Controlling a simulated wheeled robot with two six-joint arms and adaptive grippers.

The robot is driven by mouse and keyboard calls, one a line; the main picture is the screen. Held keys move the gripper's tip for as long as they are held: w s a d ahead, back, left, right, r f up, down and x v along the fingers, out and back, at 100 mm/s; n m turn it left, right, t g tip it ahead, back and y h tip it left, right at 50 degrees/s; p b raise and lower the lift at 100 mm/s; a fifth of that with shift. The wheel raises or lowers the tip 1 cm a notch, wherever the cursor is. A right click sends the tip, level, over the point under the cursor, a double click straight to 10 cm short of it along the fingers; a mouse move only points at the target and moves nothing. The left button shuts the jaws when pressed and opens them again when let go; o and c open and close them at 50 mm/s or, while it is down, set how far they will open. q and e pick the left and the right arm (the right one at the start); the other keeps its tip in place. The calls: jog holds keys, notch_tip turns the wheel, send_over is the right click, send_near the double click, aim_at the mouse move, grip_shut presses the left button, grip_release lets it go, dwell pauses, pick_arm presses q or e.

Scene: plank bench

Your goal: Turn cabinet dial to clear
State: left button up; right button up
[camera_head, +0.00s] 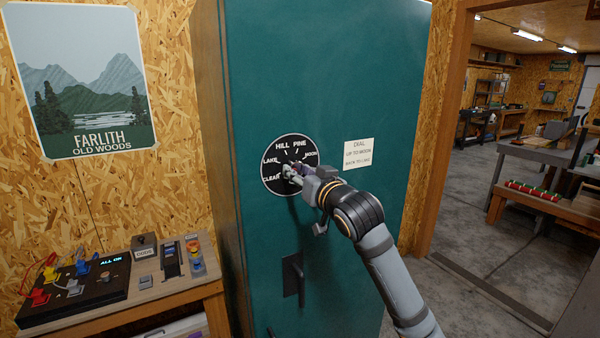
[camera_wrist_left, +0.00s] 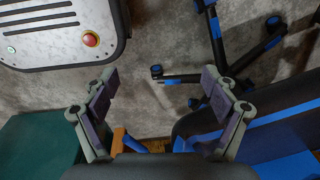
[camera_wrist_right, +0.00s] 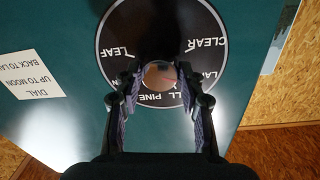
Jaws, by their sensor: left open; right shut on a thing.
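A round black dial (camera_head: 275,181) with white words is on the front of the tall teal cabinet (camera_head: 290,75). HILL, PINE, MOON, LAKE and CLEAR read around it in the head view; LEAF also shows in the right wrist view. My right gripper (camera_head: 292,172) is shut on the dial's knob. In the right wrist view the round knob (camera_wrist_right: 160,74) sits between its fingertips, with a small reddish mark. I cannot tell which word it points to. My left gripper (camera_wrist_left: 159,82) is open and empty, seen only in the left wrist view.
A note (camera_head: 358,153) beside the dial reads DIAL, UP TO MOON, then BACK TO a partly legible word. A dark handle (camera_head: 294,279) is below the dial. A bench (camera_head: 180,291) with a switch panel (camera_head: 75,293) stands left. A doorway opens right.

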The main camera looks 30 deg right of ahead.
jog(key=n+p, duration=0.2)
jog(key=n, duration=0.2)
jog(key=shift+r+n, duration=0.1)
jog(key=shift+n, duration=0.2)
jog(key=shift+d+n+p, duration=0.1)
jog(key=shift+n+p, duration=0.9)
jog(key=shift+n, duration=0.9)
jog(key=o, duration=1.2)
jog(key=shift+c, duration=0.2)
notch_tip(320, 180, up, 10)
jog(key=shift+f, duration=0.1)
